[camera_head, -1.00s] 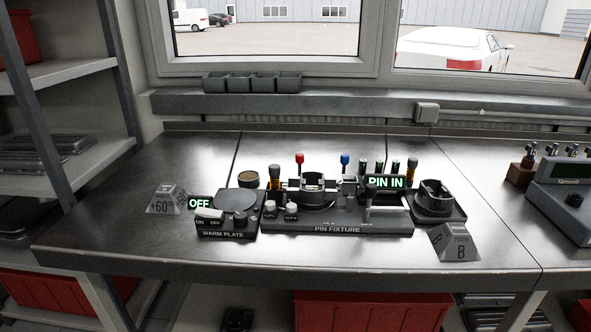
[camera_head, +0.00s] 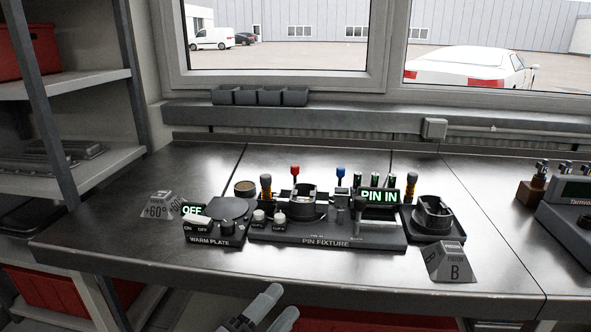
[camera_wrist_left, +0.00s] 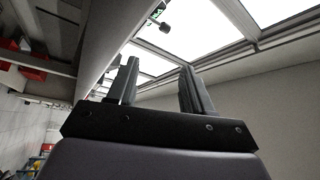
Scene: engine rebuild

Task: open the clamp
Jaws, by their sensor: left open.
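The pin fixture (camera_head: 325,242) stands on the bench in the head view, with a ring-shaped clamp (camera_head: 304,203) near its middle. A red-knobbed lever (camera_head: 295,170) and a blue-knobbed lever (camera_head: 340,173) stand upright behind the clamp. The fixture's display (camera_head: 379,197) reads PIN IN. I cannot tell from here whether the clamp is shut. My left gripper (camera_head: 272,293) is at the lower edge of the head view, in front of and below the bench edge, well apart from the fixture. Its two fingers (camera_wrist_left: 157,85) are open and empty in the left wrist view. My right gripper is out of view.
The warm plate (camera_head: 210,240) left of the fixture shows OFF. A round holder (camera_head: 432,216) and a piston B sign (camera_head: 451,262) are to the right. A +60° sign (camera_head: 158,206) is at the left. The bench front (camera_head: 120,250) is bare; shelving (camera_head: 75,85) stands at left.

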